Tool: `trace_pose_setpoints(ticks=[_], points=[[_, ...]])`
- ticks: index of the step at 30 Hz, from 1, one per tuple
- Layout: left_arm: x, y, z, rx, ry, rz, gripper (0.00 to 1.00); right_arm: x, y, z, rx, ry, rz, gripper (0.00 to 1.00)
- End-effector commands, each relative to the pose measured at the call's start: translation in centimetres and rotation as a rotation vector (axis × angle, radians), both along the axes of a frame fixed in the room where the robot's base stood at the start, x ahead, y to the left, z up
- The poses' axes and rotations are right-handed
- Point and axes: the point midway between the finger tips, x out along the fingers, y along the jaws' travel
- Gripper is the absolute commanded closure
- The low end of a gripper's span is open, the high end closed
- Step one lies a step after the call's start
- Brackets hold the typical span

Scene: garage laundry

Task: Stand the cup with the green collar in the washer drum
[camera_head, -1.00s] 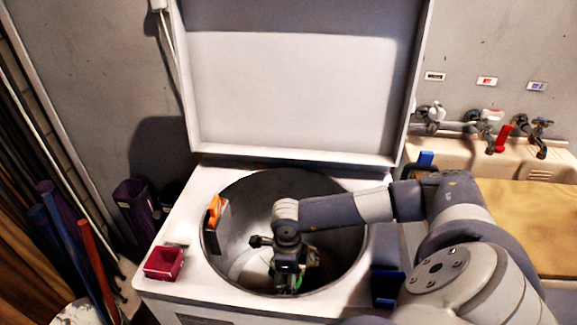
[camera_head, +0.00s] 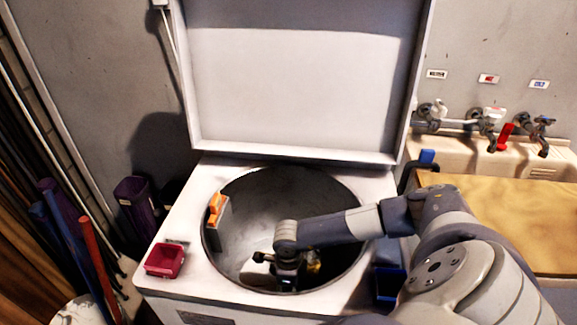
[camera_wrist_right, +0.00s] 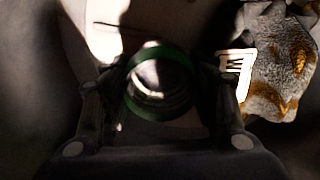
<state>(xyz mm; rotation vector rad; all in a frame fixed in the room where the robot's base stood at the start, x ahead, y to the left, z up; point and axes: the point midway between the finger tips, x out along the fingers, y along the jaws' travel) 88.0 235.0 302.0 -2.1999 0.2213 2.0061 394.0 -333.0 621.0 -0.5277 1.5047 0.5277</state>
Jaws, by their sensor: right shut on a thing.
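The cup with the green collar (camera_wrist_right: 160,84) shows in the right wrist view between my fingers, seen from its top with the green ring around it. My right gripper (camera_wrist_right: 160,108) is shut on it. In the head view the right gripper (camera_head: 287,279) points down, low inside the open washer drum (camera_head: 290,190), near the front wall. The cup is hidden there by the gripper, and I cannot tell whether its base touches the drum floor. My left gripper is not in view.
A mottled grey and orange thing (camera_wrist_right: 280,62) lies beside the right finger. An orange-topped grey object (camera_head: 217,220) is at the drum's left rim. A red tray (camera_head: 165,260) and a blue container (camera_head: 390,284) flank the opening. The lid (camera_head: 295,90) stands open.

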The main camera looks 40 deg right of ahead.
Motion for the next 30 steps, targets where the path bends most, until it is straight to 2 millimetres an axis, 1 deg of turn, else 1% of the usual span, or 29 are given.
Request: trace_pose_setpoints(ticks=[6, 9, 10, 12, 23, 26, 29, 30], points=[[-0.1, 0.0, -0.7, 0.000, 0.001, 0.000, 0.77, 0.0, 0.0, -0.8, 0.000, 0.000, 0.000, 0.65], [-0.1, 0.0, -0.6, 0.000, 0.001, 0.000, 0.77, 0.0, 0.0, -0.7, 0.000, 0.000, 0.000, 0.65], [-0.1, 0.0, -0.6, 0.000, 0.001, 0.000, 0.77, 0.0, 0.0, -0.7, 0.000, 0.000, 0.000, 0.42], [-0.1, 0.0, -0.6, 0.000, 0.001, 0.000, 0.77, 0.0, 0.0, -0.7, 0.000, 0.000, 0.000, 0.26], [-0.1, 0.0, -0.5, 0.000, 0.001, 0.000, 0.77, 0.0, 0.0, -0.6, -0.001, -0.001, 0.000, 0.26], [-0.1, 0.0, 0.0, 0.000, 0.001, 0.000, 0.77, 0.0, 0.0, 0.0, -0.001, -0.001, 0.000, 0.26], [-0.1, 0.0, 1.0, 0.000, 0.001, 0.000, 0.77, 0.0, 0.0, 1.2, -0.001, -0.001, 0.000, 0.26], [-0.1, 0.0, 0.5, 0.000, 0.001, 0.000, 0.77, 0.1, -0.1, 1.6, 0.000, -0.003, 0.000, 0.26]])
